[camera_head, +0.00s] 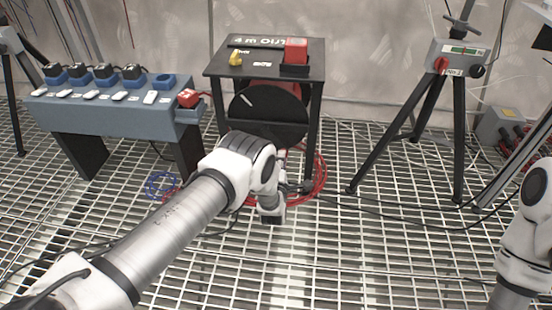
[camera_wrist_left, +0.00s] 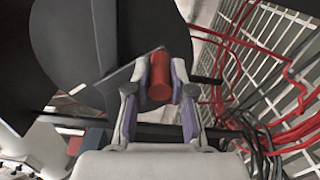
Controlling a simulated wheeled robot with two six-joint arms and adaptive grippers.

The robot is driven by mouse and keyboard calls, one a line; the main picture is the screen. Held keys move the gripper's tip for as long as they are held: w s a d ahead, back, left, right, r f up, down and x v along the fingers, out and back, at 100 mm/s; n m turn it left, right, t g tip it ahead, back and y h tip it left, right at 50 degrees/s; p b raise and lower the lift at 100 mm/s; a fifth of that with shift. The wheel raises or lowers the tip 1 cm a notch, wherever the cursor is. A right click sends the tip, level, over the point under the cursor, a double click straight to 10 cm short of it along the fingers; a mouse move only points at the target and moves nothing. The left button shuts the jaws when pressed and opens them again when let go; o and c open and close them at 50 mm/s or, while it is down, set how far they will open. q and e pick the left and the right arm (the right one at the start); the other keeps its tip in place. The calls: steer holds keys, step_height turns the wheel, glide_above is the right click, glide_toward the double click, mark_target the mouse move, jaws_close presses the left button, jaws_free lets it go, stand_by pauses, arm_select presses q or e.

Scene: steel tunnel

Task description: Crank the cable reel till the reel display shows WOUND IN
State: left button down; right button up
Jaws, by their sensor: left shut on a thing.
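The cable reel, a large black disc (camera_head: 268,115), is mounted under a small dark table stand (camera_head: 222,68). The reel display (camera_head: 258,42) on the stand top seems to read "4 m OUT". In the left wrist view, my left gripper (camera_wrist_left: 160,72) is shut on the red crank handle (camera_wrist_left: 159,88), with a finger on each side. The dark reel disc (camera_wrist_left: 75,50) fills the upper left there. In the head view my left arm hides the handle and the fingers. Only part of my right arm shows at the right edge; its gripper is out of view.
Red cable (camera_head: 318,178) lies in loops on the grating floor beside the stand. A blue-grey bench (camera_head: 110,112) with several devices stands at left. A tripod (camera_head: 458,125) with a control box stands at right. A yellow piece (camera_head: 235,58) and red block (camera_head: 296,48) sit on the stand.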

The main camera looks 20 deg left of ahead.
arm_select(q)
steer(key=shift+w+d+r+n+p, duration=0.15)
steer(key=shift+d+r+n+p, duration=0.4)
steer(key=shift+n, duration=0.25)
steer(key=c, duration=1)
jaws_free()
steer(key=v, duration=1.2)
